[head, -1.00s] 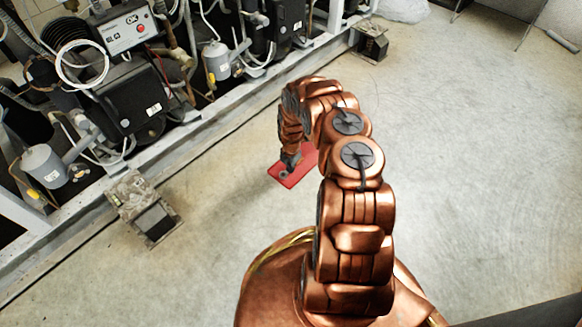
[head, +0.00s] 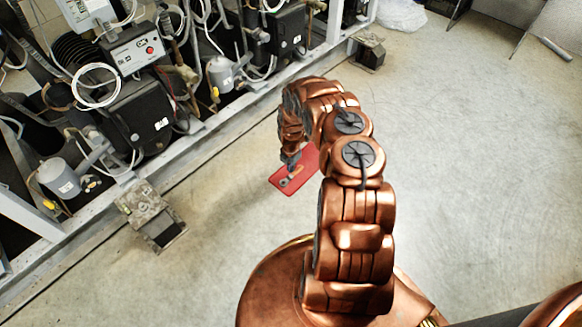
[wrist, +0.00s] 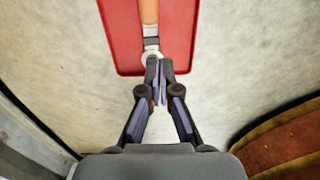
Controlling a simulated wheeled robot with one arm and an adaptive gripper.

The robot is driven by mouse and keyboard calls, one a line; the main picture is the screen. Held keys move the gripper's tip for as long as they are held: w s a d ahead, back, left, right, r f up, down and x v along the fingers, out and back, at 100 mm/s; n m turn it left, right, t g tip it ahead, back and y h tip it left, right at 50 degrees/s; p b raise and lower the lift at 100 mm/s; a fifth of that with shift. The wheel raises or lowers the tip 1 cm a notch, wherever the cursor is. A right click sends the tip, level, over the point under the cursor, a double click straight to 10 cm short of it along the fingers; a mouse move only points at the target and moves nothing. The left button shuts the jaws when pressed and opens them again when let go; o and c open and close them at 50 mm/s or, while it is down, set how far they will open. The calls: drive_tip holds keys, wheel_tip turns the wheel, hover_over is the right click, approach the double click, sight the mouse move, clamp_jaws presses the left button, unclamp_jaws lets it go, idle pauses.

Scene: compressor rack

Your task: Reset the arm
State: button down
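My arm arches forward in the head view and bends down toward a red tray (head: 308,160) on the floor. My gripper (head: 291,160) hangs over the tray. In the wrist view my gripper (wrist: 159,70) has its two fingers together, with nothing visible between them. A tool with an orange handle (wrist: 149,12) and a pale ring-shaped end lies on the red tray (wrist: 181,30), just beyond the fingertips. The tool also shows on the tray in the head view (head: 285,183). The gap between fingertips and tool is hard to judge.
A compressor rack with a pale metal frame (head: 225,118), hoses and black units stands along the left and back. A small grimy block (head: 150,215) sits on the floor in front of it, and another (head: 369,50) near its far end.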

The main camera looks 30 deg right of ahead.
drive_tip(key=shift+r, duration=0.55)
drive_tip(key=shift+r, duration=0.1)
drive_tip(key=s+a+r+m+h+p, duration=0.1)
drive_tip(key=s+a+r+m+p, duration=0.3)
drive_tip(key=r, duration=1.2)
drive_tip(key=d+r+m+g+p, duration=0.1)
drive_tip(key=r+m+p, duration=0.35)
drive_tip(key=r, duration=1.25)
drive_tip(key=s+a+r+m+h+p, duration=0.15)
drive_tip(key=r+p, duration=0.55)
drive_tip(key=r, duration=0.9)
drive_tip(key=s+a+r+m+y+p, duration=0.1)
drive_tip(key=s+a+r+m+p, duration=0.2)
drive_tip(key=s+a+r+p, duration=0.55)
drive_tip(key=s+a+r+m+p, duration=0.15)
drive_tip(key=s+r, duration=0.45)
drive_tip(key=r, duration=0.7)
drive_tip(key=s+a+r+m+y+p, duration=0.1)
drive_tip(key=s+a+r+m+p, duration=0.35)
drive_tip(key=s+r, duration=0.4)
drive_tip(key=s+a+r+m+p, duration=0.1)
drive_tip(key=s+a+r+p, duration=0.2)
drive_tip(key=s+a+r, duration=0.2)
drive_tip(key=s+r, duration=0.2)
drive_tip(key=s, duration=0.2)
drive_tip(key=shift+s+r+m+g+p, duration=0.25)
drive_tip(key=shift+r+m+g+p, duration=0.05)
drive_tip(key=shift+r+g+p, duration=0.1)
